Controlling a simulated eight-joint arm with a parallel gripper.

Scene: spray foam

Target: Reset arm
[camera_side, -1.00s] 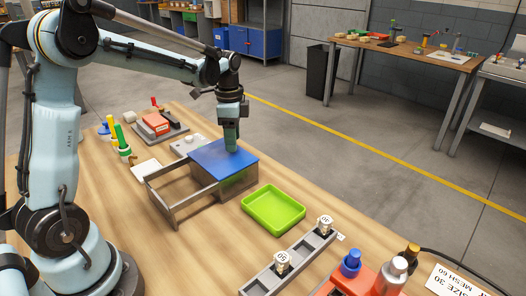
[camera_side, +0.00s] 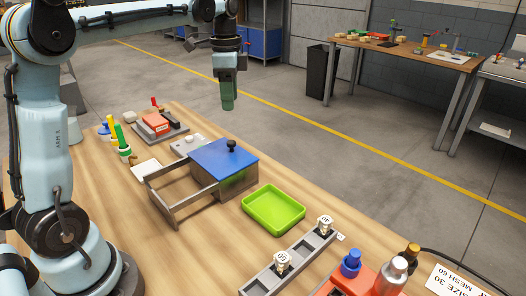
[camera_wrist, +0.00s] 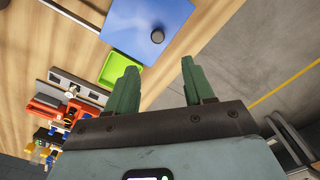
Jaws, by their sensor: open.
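My gripper (camera_side: 228,103) is up in the air above the table's far edge, clear of everything. In the wrist view my gripper (camera_wrist: 156,82) has its two green fingers apart with nothing between them. Below it is a grey box with a blue lid (camera_side: 222,158) and a black knob (camera_side: 231,145). The lid lies on the box, and it also shows in the wrist view (camera_wrist: 130,22). An open grey frame, like a pulled-out drawer (camera_side: 178,200), extends from the box toward the lower left.
A green tray (camera_side: 273,209) is right of the box. A grey rack (camera_side: 262,283) holds two labelled pieces. An orange holder with bottles (camera_side: 350,280) is at the front right. The air around my gripper is free.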

